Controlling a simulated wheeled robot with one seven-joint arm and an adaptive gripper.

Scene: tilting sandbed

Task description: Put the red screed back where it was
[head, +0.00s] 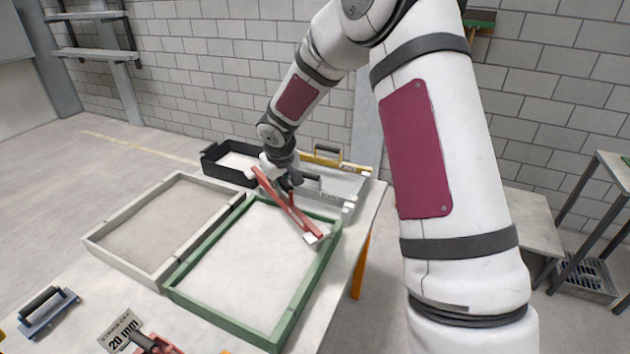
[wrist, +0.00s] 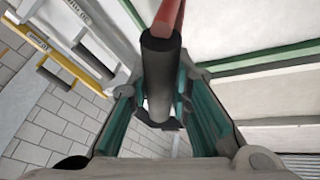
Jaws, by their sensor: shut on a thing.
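The red screed (head: 284,205) is a long red bar, held slantwise above the far part of the green-framed sand bed (head: 318,262). Its lower right end looks pale and lies near the green frame's right side; I cannot tell if it touches. My gripper (head: 289,184) is shut on the screed's black handle (wrist: 158,62), which stands between the teal fingers in the wrist view. The red bar (wrist: 171,14) shows beyond the handle there. Behind is a light grey rack (head: 346,186) with a grey tool and a yellow tool (head: 325,161), both with dark handles.
A grey-framed bed (head: 102,246) adjoins the green one on the left. A black tray (head: 212,168) stands behind. Near the front are a blue-grey tool (head: 47,318), a "20 mm" card (head: 121,333) and another red tool with a dark handle (head: 165,349). The table's right edge is near.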

